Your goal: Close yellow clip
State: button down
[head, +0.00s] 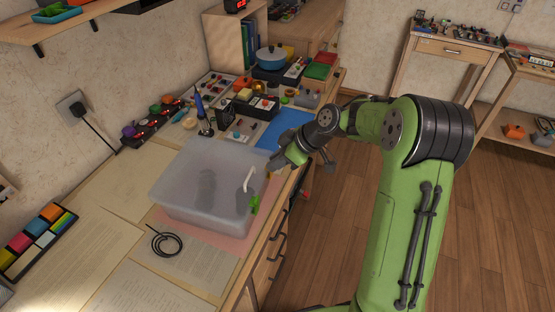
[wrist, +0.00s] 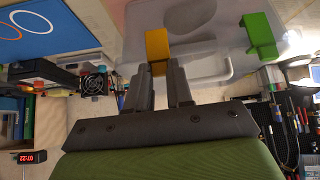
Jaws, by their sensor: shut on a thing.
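The yellow clip (wrist: 157,44) is at the edge of a translucent lidded box (head: 190,185), as the wrist view shows. My gripper (wrist: 160,70) has its fingertips shut on the clip's near end. Whether the clip is latched against the box cannot be told. In the head view my gripper (head: 277,163) is at the box's right side, toward its far corner, and the yellow clip is not clearly visible there. A green clip (head: 254,204) sits on the same side, nearer the front; it also shows in the wrist view (wrist: 260,36). A white handle (head: 248,179) lies between them.
The box stands on a pinkish mat (head: 195,230) on a paper-covered desk. A black cable coil (head: 166,241) lies in front. Behind are a blue mat (head: 285,133), a soldering iron (head: 202,110) and parts trays. Open floor lies right of the desk.

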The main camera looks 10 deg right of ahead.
jog(key=c, duration=1)
grip_release()
jog(key=p+v, duration=0.4)
jog(key=v, duration=1.1)
jog(key=shift+d+r+p, duration=0.2)
jog(key=shift+r+p, duration=0.1)
jog(key=shift+p, duration=0.1)
jog(key=shift+s, duration=0.1)
